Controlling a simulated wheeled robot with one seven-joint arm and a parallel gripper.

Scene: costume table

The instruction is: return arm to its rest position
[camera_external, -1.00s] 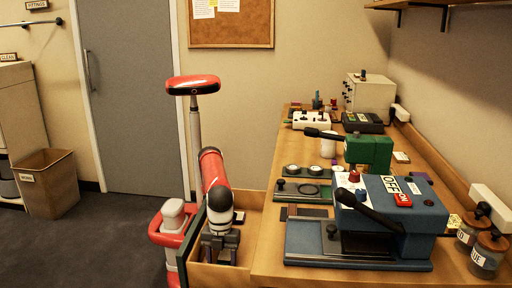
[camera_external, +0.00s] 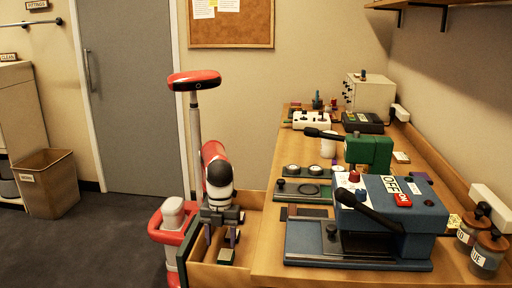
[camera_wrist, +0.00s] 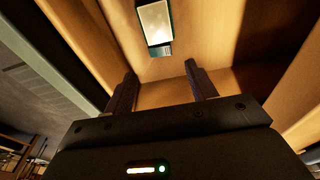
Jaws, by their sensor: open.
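My red and white arm reaches over an open wooden drawer (camera_external: 205,276) at the left end of the table. My gripper (camera_external: 221,241) points down over the drawer with its two dark fingers apart and nothing between them. In the wrist view my gripper (camera_wrist: 160,82) also shows its fingers spread and empty.
The table (camera_external: 265,240) to the right carries a blue press (camera_external: 385,215), a green press (camera_external: 370,151) and jars (camera_external: 485,252). A bin (camera_external: 48,184) stands far left. Floor (camera_external: 110,235) left of my base is clear.

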